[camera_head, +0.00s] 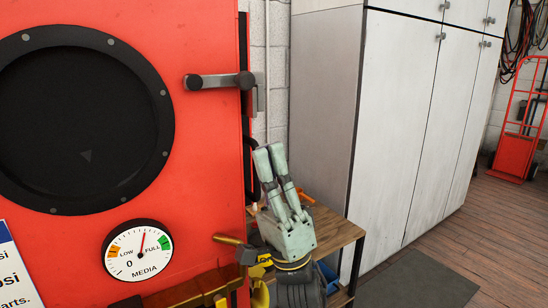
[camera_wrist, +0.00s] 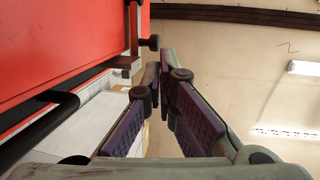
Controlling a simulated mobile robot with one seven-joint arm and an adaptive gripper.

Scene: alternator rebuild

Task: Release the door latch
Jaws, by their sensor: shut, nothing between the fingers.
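The door latch (camera_head: 218,81) is a dark grey lever lying level across the upper right edge of the red cabinet door (camera_head: 205,150). A rounded end points left, and a pivot and bracket sit at the door's edge. My gripper (camera_head: 269,150) is below and slightly right of the latch, beside the cabinet edge, with its pale green fingers pointing up. The fingers are shut and empty, apart from the latch. In the wrist view, the fingertips (camera_wrist: 159,66) are close together. A dark knob and bracket (camera_wrist: 150,42), apparently the latch, show just beyond them against the red panel.
The door has a round black window (camera_head: 85,120) and a media gauge (camera_head: 138,251). A brass-coloured fitting (camera_head: 228,240) juts near my wrist. A wooden bench (camera_head: 335,231) stands behind my gripper, and tall grey cabinets (camera_head: 400,120) stand to the right.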

